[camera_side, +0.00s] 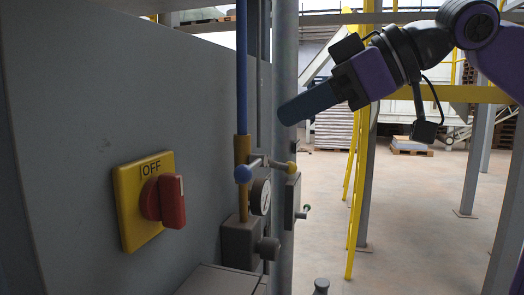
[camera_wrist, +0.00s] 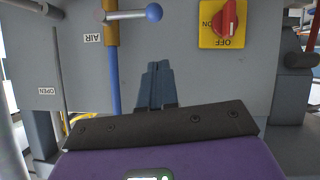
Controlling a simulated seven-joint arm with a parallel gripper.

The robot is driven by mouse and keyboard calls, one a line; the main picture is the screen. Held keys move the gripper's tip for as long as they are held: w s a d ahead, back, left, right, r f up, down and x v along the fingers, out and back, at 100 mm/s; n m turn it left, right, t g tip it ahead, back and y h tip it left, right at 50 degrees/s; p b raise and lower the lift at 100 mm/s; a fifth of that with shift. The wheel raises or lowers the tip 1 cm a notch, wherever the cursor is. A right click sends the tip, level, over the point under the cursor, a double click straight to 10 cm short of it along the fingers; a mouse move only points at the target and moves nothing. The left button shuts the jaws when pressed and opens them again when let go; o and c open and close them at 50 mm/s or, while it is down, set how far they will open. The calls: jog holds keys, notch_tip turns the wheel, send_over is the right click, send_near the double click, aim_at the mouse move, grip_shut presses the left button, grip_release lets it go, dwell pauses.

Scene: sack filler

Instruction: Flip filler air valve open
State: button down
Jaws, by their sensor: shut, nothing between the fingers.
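The air valve lever (camera_side: 252,168) is a short metal rod with a blue ball knob on a brass-coloured valve body (camera_side: 242,150), below a blue pipe. In the wrist view the lever (camera_wrist: 130,15) lies crosswise to the blue pipe, beside an upside-down AIR label (camera_wrist: 92,38). My gripper (camera_side: 284,115) is in the upper middle of the side view, above and to the right of the blue knob and apart from it. In the wrist view my gripper's blue fingers (camera_wrist: 157,66) are together, empty, and the blue knob lies beyond their tips.
A red rotary switch (camera_side: 172,201) on a yellow OFF plate (camera_side: 130,215) is on the grey cabinet wall. A yellow-knobbed lever (camera_side: 291,168) and round gauge (camera_side: 260,197) sit close by the valve. A grey post (camera_side: 284,60) stands behind. Open floor lies to the right.

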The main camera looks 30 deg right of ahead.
aim_at(249, 167)
jog(key=w+a+f, duration=0.3)
jog(key=w+f, duration=0.1)
jog(key=f, duration=0.2)
jog(key=shift+w, duration=0.2)
jog(key=shift+a, duration=0.1)
